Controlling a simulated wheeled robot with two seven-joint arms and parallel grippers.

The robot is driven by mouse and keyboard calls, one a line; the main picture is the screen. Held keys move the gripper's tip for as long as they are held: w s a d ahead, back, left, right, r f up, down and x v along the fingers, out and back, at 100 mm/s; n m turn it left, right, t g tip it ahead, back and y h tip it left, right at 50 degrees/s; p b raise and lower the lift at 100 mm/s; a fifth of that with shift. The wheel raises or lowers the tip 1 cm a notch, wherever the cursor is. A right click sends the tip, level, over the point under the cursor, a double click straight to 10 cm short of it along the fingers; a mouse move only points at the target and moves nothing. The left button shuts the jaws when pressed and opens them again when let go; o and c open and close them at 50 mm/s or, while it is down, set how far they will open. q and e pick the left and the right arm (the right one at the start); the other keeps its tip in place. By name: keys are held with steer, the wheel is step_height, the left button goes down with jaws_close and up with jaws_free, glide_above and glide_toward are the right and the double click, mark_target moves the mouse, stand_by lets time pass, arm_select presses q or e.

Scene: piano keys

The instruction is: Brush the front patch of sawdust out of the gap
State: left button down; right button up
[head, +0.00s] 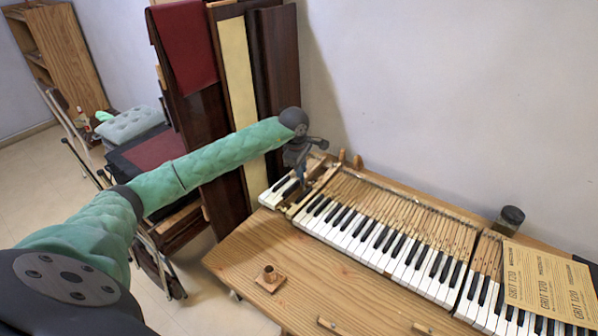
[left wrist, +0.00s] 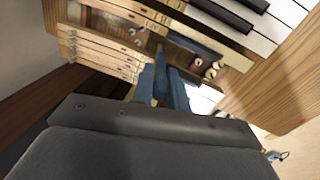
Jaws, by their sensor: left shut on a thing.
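The piano keyboard (head: 385,236) lies on a wooden bench, with a gap (head: 301,203) between its keys near the left end. In the left wrist view the gap (left wrist: 180,48) shows bare wood and small pale and metallic bits; I cannot tell which are sawdust. My left gripper (head: 300,178) points down over the gap. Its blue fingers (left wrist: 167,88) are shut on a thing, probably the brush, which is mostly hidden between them. The fingers and my wrist hide part of the gap, including much of its front. My right gripper is not in view.
Sandpaper sheets (head: 545,285) lie over the right keys. A dark jar (head: 509,218) stands behind them. Tall panels (head: 240,100) lean behind my left arm. The bench front is mostly clear.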

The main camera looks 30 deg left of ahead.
arm_select(q)
steer(key=shift+w, duration=0.4)
steer(key=shift+s, duration=0.1)
steer(key=shift+s+b, duration=0.35)
steer(key=shift+s, duration=0.6)
steer(key=shift+a, duration=0.1)
steer(key=shift+s+b, duration=0.3)
steer(key=shift+s, duration=0.85)
steer(key=shift+s+a+b, duration=0.1)
steer(key=shift+s+b, duration=0.25)
steer(key=shift+s, duration=0.45)
